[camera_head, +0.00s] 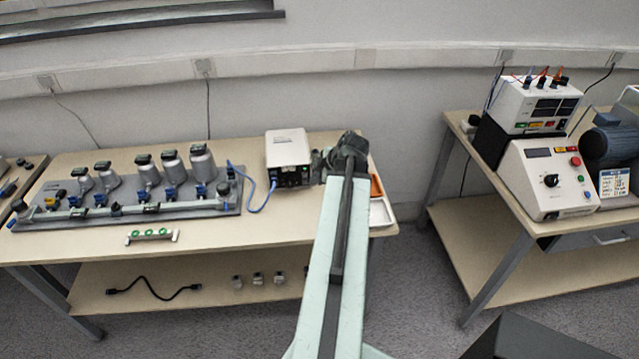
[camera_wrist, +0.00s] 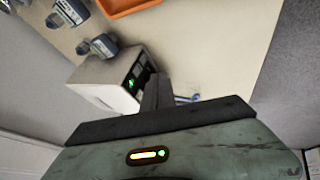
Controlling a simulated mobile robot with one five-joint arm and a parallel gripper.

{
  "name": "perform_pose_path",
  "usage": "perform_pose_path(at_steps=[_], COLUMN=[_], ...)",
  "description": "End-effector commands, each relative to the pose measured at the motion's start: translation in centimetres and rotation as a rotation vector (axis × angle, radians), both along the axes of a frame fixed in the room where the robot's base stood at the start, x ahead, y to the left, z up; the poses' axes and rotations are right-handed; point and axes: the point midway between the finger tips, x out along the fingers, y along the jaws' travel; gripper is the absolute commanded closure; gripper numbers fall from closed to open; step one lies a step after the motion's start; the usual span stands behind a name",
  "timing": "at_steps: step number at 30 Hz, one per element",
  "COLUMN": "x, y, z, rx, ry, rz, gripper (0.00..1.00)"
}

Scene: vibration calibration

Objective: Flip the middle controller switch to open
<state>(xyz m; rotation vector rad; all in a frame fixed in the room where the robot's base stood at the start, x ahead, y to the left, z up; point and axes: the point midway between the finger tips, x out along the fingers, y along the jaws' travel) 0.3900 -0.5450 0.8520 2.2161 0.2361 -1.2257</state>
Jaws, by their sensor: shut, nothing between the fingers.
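The controller is a white box (camera_head: 288,148) at the back right of the left table, with a dark front panel (camera_head: 292,177). In the wrist view the white box (camera_wrist: 105,85) shows at an angle, with a lit green spot (camera_wrist: 131,82) on its dark panel. The switch itself is too small to tell apart, so I cannot tell its position. My gripper (camera_head: 322,163) is close to the right side of the box. In the wrist view my gripper (camera_wrist: 156,88) is shut and empty, its fingers overlapping the edge of the panel. I cannot tell whether they touch it.
A grey board with several metal cylinders (camera_head: 202,163) and blue valves stands left of the box, joined by a blue cable (camera_head: 262,207). An orange tray (camera_head: 376,187) and a white tray (camera_head: 381,212) lie right of my arm. Another bench with instruments (camera_head: 548,180) stands at right.

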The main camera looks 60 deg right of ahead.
Motion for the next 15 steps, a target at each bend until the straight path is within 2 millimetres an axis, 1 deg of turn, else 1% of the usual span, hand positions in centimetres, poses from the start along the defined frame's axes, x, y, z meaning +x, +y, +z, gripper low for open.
perform_pose_path(at_steps=[1, 6, 7, 9, 12, 15], x=[0.8, 2.9, 3.3, 3.9, 4.6, 4.9], y=[-0.2, -0.6, -1.4, -2.4, -3.2, -3.6], z=[-2.0, -4.8, -4.0, -3.9, -4.0, -4.0], rx=[0.001, 0.001, 0.0, 0.0, 0.0, 0.0], ry=[0.0, 0.001, 0.0, 0.001, 0.001, 0.001], rz=[0.002, 0.003, 0.002, 0.001, 0.001, 0.001], gripper=[1.0, 1.0, 1.0, 1.0, 1.0, 1.0])
